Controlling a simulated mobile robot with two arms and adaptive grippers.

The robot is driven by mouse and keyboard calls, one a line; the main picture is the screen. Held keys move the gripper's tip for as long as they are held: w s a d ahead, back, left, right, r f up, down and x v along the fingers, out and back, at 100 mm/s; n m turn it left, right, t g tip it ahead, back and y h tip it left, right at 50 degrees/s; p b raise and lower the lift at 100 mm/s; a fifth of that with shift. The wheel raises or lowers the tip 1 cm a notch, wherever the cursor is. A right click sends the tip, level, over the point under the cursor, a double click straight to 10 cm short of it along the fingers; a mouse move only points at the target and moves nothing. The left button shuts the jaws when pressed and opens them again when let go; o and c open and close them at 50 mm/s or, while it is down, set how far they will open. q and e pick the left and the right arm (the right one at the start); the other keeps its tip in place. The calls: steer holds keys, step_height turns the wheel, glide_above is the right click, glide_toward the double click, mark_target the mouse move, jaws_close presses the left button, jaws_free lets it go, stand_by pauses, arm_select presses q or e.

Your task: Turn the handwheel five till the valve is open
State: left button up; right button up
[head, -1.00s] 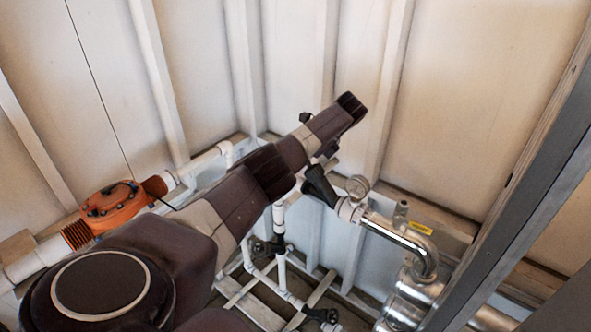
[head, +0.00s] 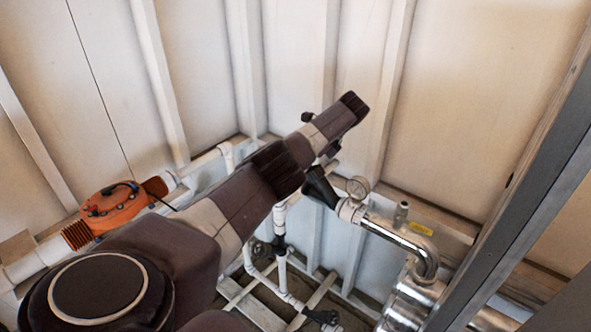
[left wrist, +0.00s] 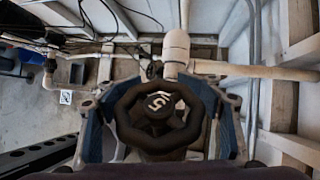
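The handwheel five (left wrist: 150,143) is a dark, lobed wheel with a white "5" on its hub, in the middle of the left wrist view. It faces the camera, in front of a white pipe. My left gripper (left wrist: 159,112) has its two blue-and-grey fingers spread, one on each side of the wheel. The wheel lies between them; I cannot tell whether either finger touches the rim. In the head view my left arm crosses from the lower left to the centre, and its gripper cannot be made out there. My right gripper is not in view.
In the head view an orange fitting (head: 113,207) sits on a white pipe at the left. A pressure gauge (head: 357,187) and a shiny metal pipe (head: 398,236) stand right of my arm. A grey beam (head: 520,180) crosses the right side. White wall panels stand behind.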

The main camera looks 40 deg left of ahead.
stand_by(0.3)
arm_select(q)
steer(key=v, duration=1.1)
steer(key=shift+w+d+r, duration=0.2)
steer(key=shift+r, duration=0.1)
